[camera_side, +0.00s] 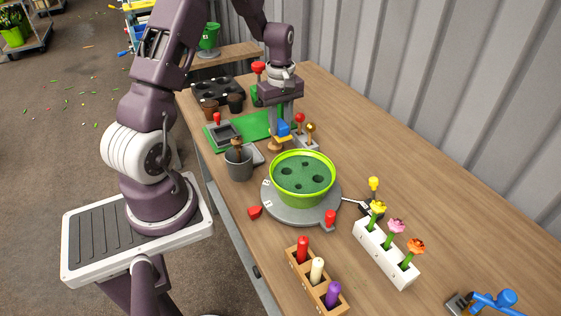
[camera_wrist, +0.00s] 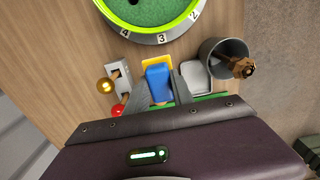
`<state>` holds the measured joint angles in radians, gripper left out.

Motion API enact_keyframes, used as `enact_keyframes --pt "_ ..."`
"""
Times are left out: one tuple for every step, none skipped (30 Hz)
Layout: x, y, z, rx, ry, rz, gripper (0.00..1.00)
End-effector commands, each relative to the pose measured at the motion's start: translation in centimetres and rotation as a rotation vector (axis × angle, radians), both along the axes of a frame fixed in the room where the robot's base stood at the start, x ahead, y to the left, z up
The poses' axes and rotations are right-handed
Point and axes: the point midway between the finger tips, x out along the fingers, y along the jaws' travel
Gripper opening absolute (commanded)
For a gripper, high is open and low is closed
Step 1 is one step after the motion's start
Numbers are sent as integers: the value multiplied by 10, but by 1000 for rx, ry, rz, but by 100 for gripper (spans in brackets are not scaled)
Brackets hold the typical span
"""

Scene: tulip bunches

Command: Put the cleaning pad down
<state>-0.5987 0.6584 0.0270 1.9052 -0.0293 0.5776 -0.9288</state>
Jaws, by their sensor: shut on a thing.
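The cleaning pad has a blue grip (camera_side: 284,129) and a yellow-orange base (camera_side: 275,144). My gripper (camera_side: 284,121) points down and is shut on the blue grip, behind the lime bowl in the side view. In the wrist view the blue grip (camera_wrist: 158,80) sits between my two grey fingers (camera_wrist: 157,96), and part of the yellow base (camera_wrist: 152,62) shows past it. The base is low, close to the table; I cannot tell whether it touches.
A lime bowl (camera_side: 302,154) of green foam stands on a grey turntable (camera_side: 275,207). A grey cup (camera_side: 239,164) holding a brown-handled tool and a small grey dish (camera_wrist: 194,78) flank the pad on one side. Gold (camera_wrist: 105,86) and red (camera_wrist: 118,111) knobs stand on the other.

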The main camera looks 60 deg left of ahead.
Motion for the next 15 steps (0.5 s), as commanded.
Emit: enact_keyframes --pt "-1 0 -9 -3 4 0 0" --pt "-1 -1 -17 -4 6 -1 0" --pt "-1 -1 -28 -5 5 -2 0" --pt "-1 -1 -35 -4 5 -1 0" --pt "-1 -1 -42 -4 5 0 0" --pt "-1 -1 -50 -3 4 -1 0" --pt "-1 -1 -55 -3 3 -2 0" --pt "-1 -1 -59 -2 3 -2 0" --pt "-1 -1 -65 -2 3 -3 0" --pt "-1 -1 -72 -3 3 -2 0" --pt "-1 -1 -78 -4 4 -2 0" --pt "-1 -1 -86 -3 4 -2 0" --pt "-1 -1 -91 -3 3 -2 0" --pt "0 -1 -95 -2 2 -3 0" --pt "-1 -1 -99 -2 2 -3 0"
